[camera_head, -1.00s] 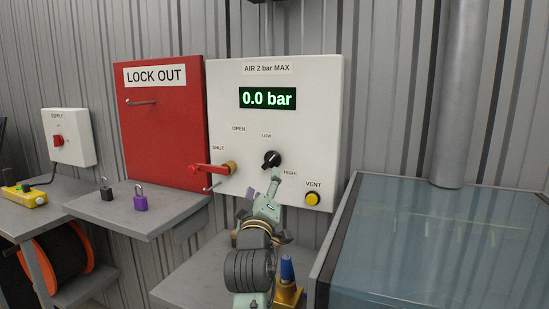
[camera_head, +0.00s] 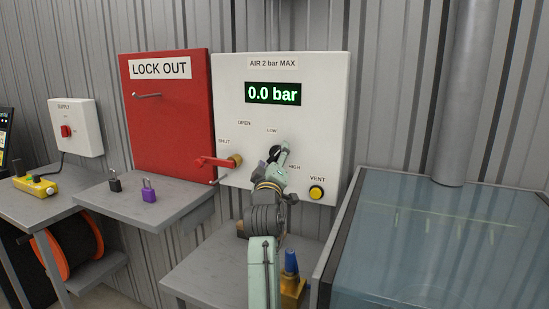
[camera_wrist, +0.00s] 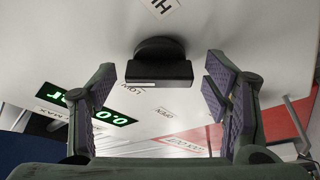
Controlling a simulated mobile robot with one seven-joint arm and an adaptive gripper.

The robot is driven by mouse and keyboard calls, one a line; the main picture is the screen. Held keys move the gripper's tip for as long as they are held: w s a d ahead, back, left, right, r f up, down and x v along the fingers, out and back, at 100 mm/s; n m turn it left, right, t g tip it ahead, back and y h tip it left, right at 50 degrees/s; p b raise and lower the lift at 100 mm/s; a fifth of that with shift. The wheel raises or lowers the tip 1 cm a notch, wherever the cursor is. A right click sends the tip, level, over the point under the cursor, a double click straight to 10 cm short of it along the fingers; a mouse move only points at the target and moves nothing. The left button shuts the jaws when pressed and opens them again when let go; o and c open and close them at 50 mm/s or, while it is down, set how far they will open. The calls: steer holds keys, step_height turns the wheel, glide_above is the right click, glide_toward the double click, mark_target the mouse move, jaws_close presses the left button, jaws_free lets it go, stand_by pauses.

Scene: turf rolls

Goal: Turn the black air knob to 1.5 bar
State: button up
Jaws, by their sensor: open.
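The black air knob (camera_head: 274,153) is on the white air panel (camera_head: 230,85), between the LOW and HIGH labels. In the head view my gripper (camera_head: 281,160) is in front of the knob and hides part of it. In the wrist view the knob (camera_wrist: 159,66) shows between and beyond the two spread fingers of my gripper (camera_wrist: 159,90), with a gap on both sides. The fingers do not touch it. The green display (camera_head: 273,93) reads 0.0 bar.
A red valve lever (camera_head: 213,162) is left of the knob, by the SHUT label. A yellow VENT button (camera_head: 316,192) is at lower right. A blue-topped brass fitting (camera_head: 291,270) stands below, close to my arm. A glass-topped case (camera_head: 440,240) is at right.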

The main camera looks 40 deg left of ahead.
steer(key=shift+c, duration=0.5)
steer(key=c, duration=1.1)
steer(key=shift+o, duration=0.2)
steer(key=shift+f+b, duration=0.15)
steer(key=shift+b, duration=0.2)
steer(key=shift+f+m+t+b, duration=0.15)
steer(key=shift+m+t+b, duration=0.15)
steer(key=shift+m+b, duration=0.5)
steer(key=m+b, duration=0.1)
steer(key=b, duration=0.1)
steer(key=m+t+h+b, duration=0.1)
steer(key=m+b, duration=0.1)
steer(key=b, duration=0.1)
steer(key=shift+a+f+m+t+h, duration=0.1)
steer(key=shift+f+m+t+h, duration=0.05)
steer(key=shift+m+t+h, duration=0.15)
steer(key=m+t+h+b, duration=0.1)
steer(key=m+b, duration=0.2)
steer(key=b, duration=0.1)
steer(key=shift+m+h, duration=0.3)
steer(key=shift+m, duration=0.1)
steer(key=shift+r+m+h+b, duration=0.3)
steer(key=shift+m+b, duration=0.3)
steer(key=shift+m, duration=0.2)
